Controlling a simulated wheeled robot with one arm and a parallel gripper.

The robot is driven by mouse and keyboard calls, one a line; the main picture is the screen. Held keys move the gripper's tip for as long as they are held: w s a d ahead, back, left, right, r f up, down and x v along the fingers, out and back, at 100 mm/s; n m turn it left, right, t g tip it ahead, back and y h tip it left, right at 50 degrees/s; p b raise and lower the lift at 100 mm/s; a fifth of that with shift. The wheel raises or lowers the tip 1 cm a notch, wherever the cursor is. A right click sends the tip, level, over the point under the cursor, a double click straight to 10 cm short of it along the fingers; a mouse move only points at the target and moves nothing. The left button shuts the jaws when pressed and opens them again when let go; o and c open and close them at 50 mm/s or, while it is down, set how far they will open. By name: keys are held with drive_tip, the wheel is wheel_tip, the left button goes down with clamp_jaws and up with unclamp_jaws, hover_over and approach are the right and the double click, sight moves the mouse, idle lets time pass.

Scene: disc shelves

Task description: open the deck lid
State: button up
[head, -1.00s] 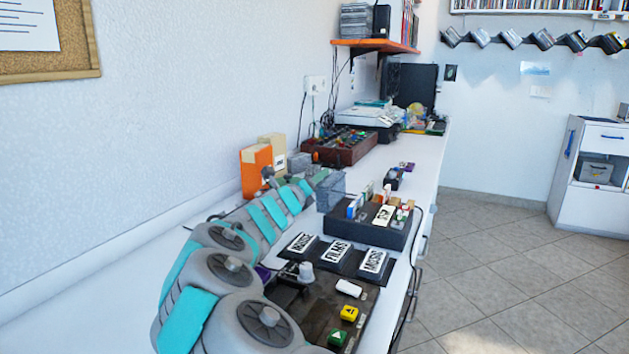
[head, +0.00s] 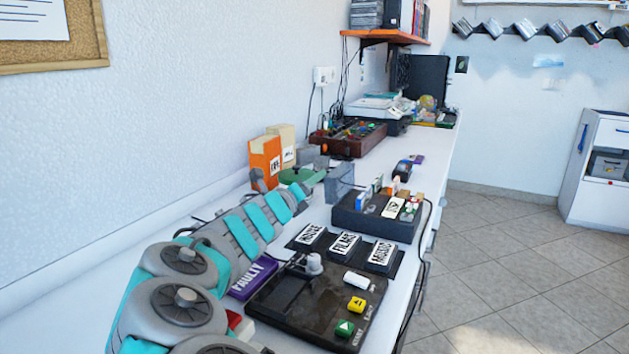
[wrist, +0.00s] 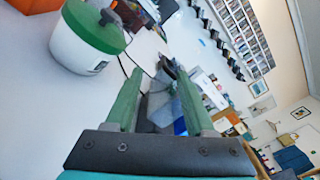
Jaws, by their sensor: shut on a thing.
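The deck (head: 325,309) is a flat black box at the front of the worktop. It has a grey knob (head: 314,264), a white button, a yellow button (head: 357,305) and a green button (head: 344,328). A dark panel (head: 280,290) on its left part looks flat and closed; I cannot tell whether this is the lid. My arm runs past the deck's left side, away from the camera. My gripper (wrist: 160,75) shows in the wrist view with green fingers apart around a grey piece (wrist: 157,108). What this piece belongs to is unclear.
A purple PAULI case (head: 252,278) lies left of the deck. Labelled blocks (head: 345,246) and a black tray (head: 350,220) stand behind it. A white pot with a green lid (wrist: 92,25) is near my gripper. A grey upright box (head: 340,182) stands beyond.

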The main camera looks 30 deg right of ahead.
drive_tip(key=shift+s+f, duration=0.1)
drive_tip(key=shift+f, duration=0.2)
drive_tip(key=p+v, duration=0.1)
drive_tip(key=v, duration=0.5)
drive_tip(key=shift+a, duration=0.35)
drive_tip(key=shift+s+d+r+g, duration=0.1)
drive_tip(key=shift+s+d+g, duration=0.05)
drive_tip(key=shift+s+g, duration=0.2)
drive_tip(key=shift+s+d, duration=0.1)
idle(0.7)
